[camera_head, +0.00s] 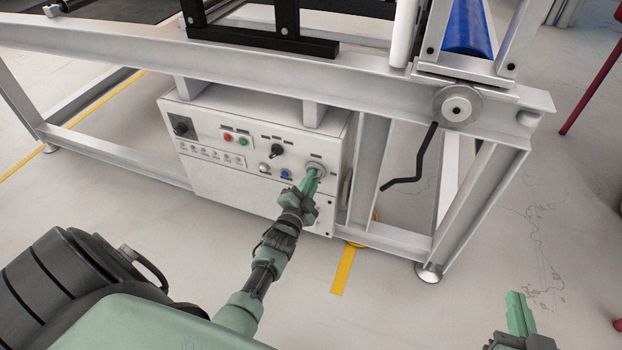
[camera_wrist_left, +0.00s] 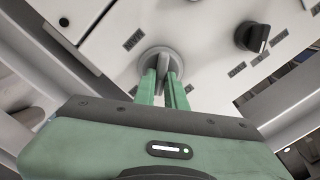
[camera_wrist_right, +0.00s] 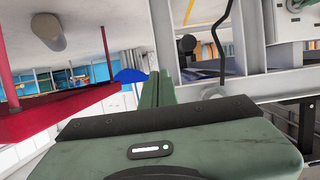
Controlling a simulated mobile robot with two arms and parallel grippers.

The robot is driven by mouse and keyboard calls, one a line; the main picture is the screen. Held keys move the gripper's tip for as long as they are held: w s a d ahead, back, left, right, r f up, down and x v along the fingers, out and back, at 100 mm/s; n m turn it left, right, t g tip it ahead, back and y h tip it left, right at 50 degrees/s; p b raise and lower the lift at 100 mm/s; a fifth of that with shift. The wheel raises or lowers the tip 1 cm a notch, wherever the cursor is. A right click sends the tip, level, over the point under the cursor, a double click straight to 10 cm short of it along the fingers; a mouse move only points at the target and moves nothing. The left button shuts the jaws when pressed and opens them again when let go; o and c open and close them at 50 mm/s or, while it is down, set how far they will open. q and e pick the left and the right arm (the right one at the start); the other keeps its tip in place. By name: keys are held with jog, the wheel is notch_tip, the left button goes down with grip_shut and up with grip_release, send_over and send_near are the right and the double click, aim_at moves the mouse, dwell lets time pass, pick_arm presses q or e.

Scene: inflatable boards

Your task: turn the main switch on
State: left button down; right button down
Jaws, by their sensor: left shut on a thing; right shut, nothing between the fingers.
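A white control box (camera_head: 250,190) hangs under the frame and carries the switches. A round grey rotary switch (camera_head: 317,167) sits at the right of its face. It also shows in the left wrist view (camera_wrist_left: 158,57), with a raised grip bar. My left gripper (camera_head: 311,180) is shut on this bar, its green fingers (camera_wrist_left: 165,78) on either side. The fingers hide part of the switch. A dark square switch (camera_head: 183,126) sits at the box's upper left.
Red and green buttons (camera_head: 235,139), a black selector knob (camera_head: 277,150) and a blue button (camera_head: 285,174) are on the same face. The grey metal frame (camera_head: 400,240) and a black crank handle (camera_head: 410,178) stand right of the box. Open floor (camera_head: 400,310) lies in front.

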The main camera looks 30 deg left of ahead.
pick_arm(q)
jog(key=shift+d+f+m+b, duration=0.15)
jog(key=shift+m+b, duration=0.25)
jog(key=shift+m, duration=1.55)
jog(key=shift+a+f+m+b, duration=0.1)
jog(key=shift+m+b, duration=0.3)
jog(key=shift+m, duration=1.55)
pick_arm(e)
notch_tip(320, 180, up, 7)
jog(key=w+a+t+y, duration=0.1)
jog(key=t, duration=0.3)
jog(key=shift+w+a+y, duration=0.2)
jog(key=shift+y, duration=0.1)
pick_arm(q)
jog(key=c, duration=1.5)
grip_release()
jog(key=shift+o, duration=0.2)
